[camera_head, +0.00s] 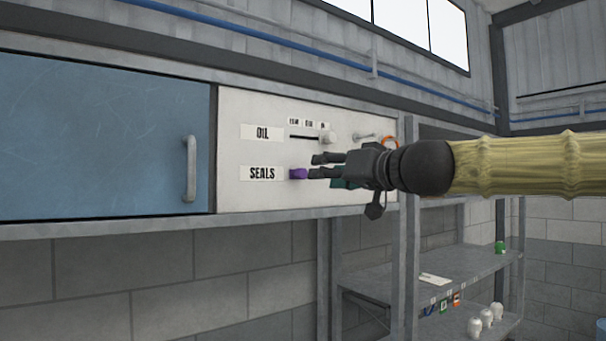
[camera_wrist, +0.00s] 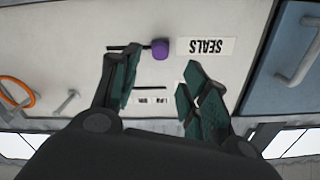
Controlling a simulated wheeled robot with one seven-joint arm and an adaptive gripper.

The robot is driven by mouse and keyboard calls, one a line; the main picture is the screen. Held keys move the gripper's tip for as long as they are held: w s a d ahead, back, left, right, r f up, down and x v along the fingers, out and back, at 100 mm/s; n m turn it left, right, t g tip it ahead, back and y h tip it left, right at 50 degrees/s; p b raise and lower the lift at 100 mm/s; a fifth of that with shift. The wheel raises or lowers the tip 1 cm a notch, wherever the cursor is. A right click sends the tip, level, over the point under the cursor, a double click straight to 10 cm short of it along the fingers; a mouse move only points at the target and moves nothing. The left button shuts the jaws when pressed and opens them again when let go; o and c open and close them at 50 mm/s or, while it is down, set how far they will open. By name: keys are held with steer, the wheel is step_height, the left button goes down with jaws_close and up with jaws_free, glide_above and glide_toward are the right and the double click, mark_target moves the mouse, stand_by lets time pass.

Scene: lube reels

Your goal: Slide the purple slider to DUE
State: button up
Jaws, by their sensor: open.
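The purple slider (camera_head: 298,174) is a small knob on the white panel, just right of the SEALS label (camera_head: 262,173). In the upside-down wrist view the purple slider (camera_wrist: 160,50) sits at the SEALS end of a dark slot (camera_wrist: 127,47). My gripper (camera_head: 313,167) is in front of the panel, pointing left, its fingertips close to the slider. In the wrist view my gripper (camera_wrist: 158,76) has its fingers spread, with the slider beyond and between the tips. Contact cannot be told. No DUE mark is readable; my gripper covers part of this row.
Above is the OIL row with a white knob (camera_head: 329,137) at its slot's right end. A metal lever (camera_head: 363,136) and orange ring (camera_head: 390,143) are to the right. A blue cabinet door (camera_head: 100,135) with a handle (camera_head: 190,168) is at left. Shelves (camera_head: 430,275) stand below right.

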mark_target(304, 173)
steer(key=shift+p+x, duration=1.35)
steer(key=shift+x, duration=3.55)
jaws_close()
